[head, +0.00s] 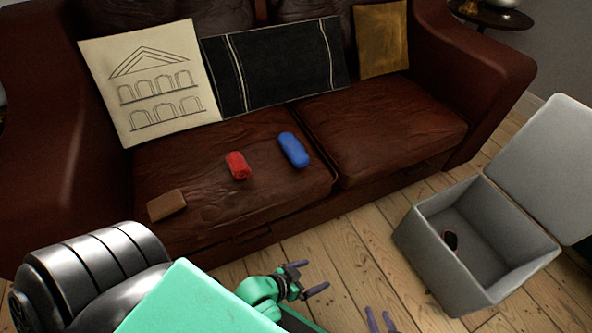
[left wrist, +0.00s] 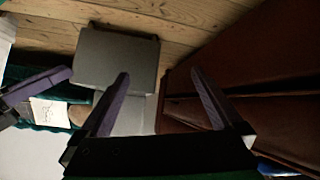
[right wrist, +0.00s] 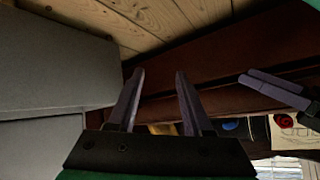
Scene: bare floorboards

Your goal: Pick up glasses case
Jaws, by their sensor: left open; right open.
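Three small items lie apart on the brown leather sofa's seat: a blue rounded, elongated case (head: 294,149), a red rounded one (head: 238,165) and a brown flat block (head: 167,205). I cannot tell for sure which is the glasses case. The blue and red items also show in the right wrist view, blue (right wrist: 230,125) and red (right wrist: 283,120). My left gripper (head: 314,277) is open and empty, in front of the sofa, apart from all three. My right gripper (head: 380,317) is open and empty at the bottom edge, only its fingertips showing.
A grey open box (head: 430,256) with its lid raised stands on the floorboards at right, a small dark reddish object (head: 450,240) inside. Cream (head: 150,85), black (head: 275,65) and mustard (head: 381,38) cushions lean on the sofa back. A dark side table (head: 497,18) stands behind.

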